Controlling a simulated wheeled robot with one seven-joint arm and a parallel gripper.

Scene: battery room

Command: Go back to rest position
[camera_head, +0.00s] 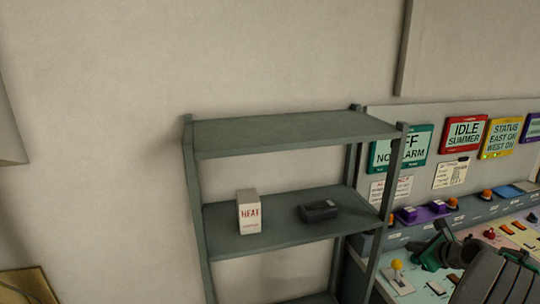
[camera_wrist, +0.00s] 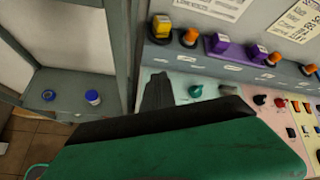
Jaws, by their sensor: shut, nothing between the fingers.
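My gripper (camera_head: 428,250) is at the lower right of the head view, over the left part of the sloped control panel (camera_head: 515,232). It is shut and I see nothing held in it. Its dark and green parts fill the lower middle of the wrist view and hide part of the panel behind them. My dark arm reaches in from the lower right corner of the head view.
A grey-green shelf (camera_head: 290,135) stands left of the panel, close to my gripper. It bears a white HEAT box (camera_head: 249,213) and a dark device (camera_head: 318,211). A yellow-topped joystick (camera_head: 397,267) and purple switches (camera_wrist: 222,46) are near. Coloured signs (camera_head: 464,134) hang behind.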

